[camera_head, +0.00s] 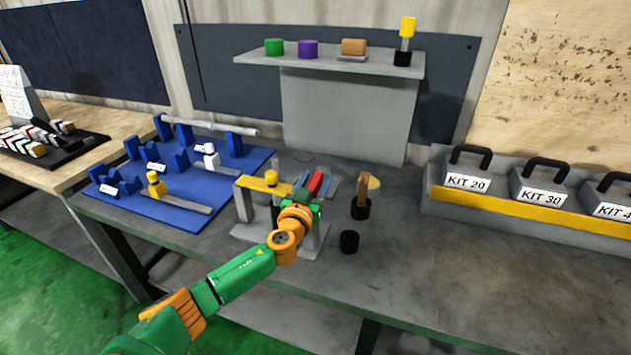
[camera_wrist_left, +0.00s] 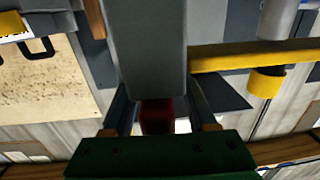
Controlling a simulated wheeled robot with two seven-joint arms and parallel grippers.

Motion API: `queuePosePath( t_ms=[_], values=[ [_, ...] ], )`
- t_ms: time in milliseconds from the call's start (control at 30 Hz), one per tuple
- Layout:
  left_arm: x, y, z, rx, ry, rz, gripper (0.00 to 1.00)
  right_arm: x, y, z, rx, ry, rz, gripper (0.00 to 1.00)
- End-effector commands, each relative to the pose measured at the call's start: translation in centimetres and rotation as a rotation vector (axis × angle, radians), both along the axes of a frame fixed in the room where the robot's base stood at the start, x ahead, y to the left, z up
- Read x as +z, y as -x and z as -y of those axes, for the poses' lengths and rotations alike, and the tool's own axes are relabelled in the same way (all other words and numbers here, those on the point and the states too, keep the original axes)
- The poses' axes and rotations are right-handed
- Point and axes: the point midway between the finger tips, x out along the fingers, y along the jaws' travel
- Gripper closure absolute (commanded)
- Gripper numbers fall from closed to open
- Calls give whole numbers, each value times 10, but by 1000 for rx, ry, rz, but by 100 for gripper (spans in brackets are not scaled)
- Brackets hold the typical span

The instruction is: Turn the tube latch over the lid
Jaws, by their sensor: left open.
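A grey stand (camera_head: 243,205) on the table carries a yellow bar (camera_head: 262,187) with a round yellow knob (camera_head: 271,176) on it. A red piece (camera_head: 315,183) lies beside the bar's right end; I cannot tell for sure which part is the latch or the lid. My left gripper (camera_head: 317,197) is at this red piece, its fingers mostly hidden by my wrist. In the left wrist view the open fingers (camera_wrist_left: 160,112) stand either side of the red piece (camera_wrist_left: 157,116), beneath a grey block (camera_wrist_left: 147,50). The yellow bar (camera_wrist_left: 240,56) runs off to the right there.
A blue board (camera_head: 180,205) with blue holders lies to the left. Kit boxes (camera_head: 465,178) sit in a tray at right. The front right tabletop is clear.

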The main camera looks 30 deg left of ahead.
Motion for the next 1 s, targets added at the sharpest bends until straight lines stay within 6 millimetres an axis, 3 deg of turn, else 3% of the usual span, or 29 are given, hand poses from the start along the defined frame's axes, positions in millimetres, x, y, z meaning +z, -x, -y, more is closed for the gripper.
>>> queuePosePath(
  t_ms=[100, 133, 333, 1000],
  values=[
    [0, 0, 0, 0, 0, 0, 43, 0, 0, -1, 0, -1, 1, 41],
    [0, 0, 0, 0, 0, 0, 48, 0, 0, -1, -1, -2, 1, 41],
    [0, 0, 0, 0, 0, 0, 100, 0, 0, -1, -1, -2, 1, 41],
    [0, 0, 0, 0, 0, 0, 100, 0, -1, -1, -1, -2, 2, 41]
  ],
)
